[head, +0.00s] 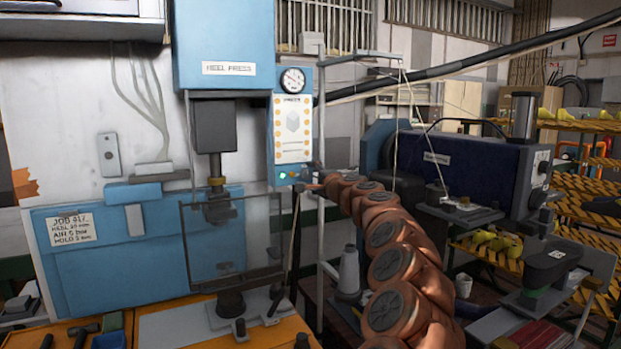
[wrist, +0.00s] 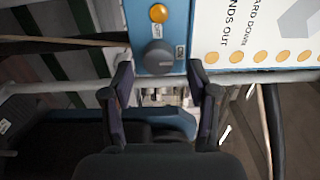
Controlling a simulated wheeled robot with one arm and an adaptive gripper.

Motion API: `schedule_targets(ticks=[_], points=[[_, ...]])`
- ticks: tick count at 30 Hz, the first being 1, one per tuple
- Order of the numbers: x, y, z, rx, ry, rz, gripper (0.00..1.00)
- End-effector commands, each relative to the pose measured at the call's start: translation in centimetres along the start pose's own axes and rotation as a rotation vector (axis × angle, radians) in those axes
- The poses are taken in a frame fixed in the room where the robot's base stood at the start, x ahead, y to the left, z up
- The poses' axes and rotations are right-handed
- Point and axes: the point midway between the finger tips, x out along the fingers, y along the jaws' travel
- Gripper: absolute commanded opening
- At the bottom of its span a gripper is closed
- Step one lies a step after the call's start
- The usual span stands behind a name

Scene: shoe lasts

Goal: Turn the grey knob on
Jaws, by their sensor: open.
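The grey knob (wrist: 158,57) is a dark round knob on the blue panel of the heel press, just under an orange lamp (wrist: 159,13) in the wrist view. My gripper (wrist: 160,73) is open, with one dark finger on each side below the knob. The fingertips come near the knob's lower edge, and I see no contact. In the head view my copper-coloured arm reaches up to the lower right corner of the control panel (head: 292,130). There the gripper is small and I cannot make out the knob. A green light (head: 284,175) glows at the panel's lower left.
The blue heel press (head: 224,40) has a clear guard (head: 225,245) left of my arm. A gauge (head: 292,80) sits above the panel. A thin upright post (head: 320,130) stands close beside the panel. A dark blue machine (head: 470,165) stands to the right.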

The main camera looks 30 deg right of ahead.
Motion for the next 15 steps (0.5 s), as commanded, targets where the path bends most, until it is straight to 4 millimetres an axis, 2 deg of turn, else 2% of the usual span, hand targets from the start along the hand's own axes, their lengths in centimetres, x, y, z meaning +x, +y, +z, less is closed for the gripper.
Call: schedule_targets(ticks=[15], points=[[-4.1, 0.1, 0.1, 0.003, -0.003, 0.001, 0.59]])
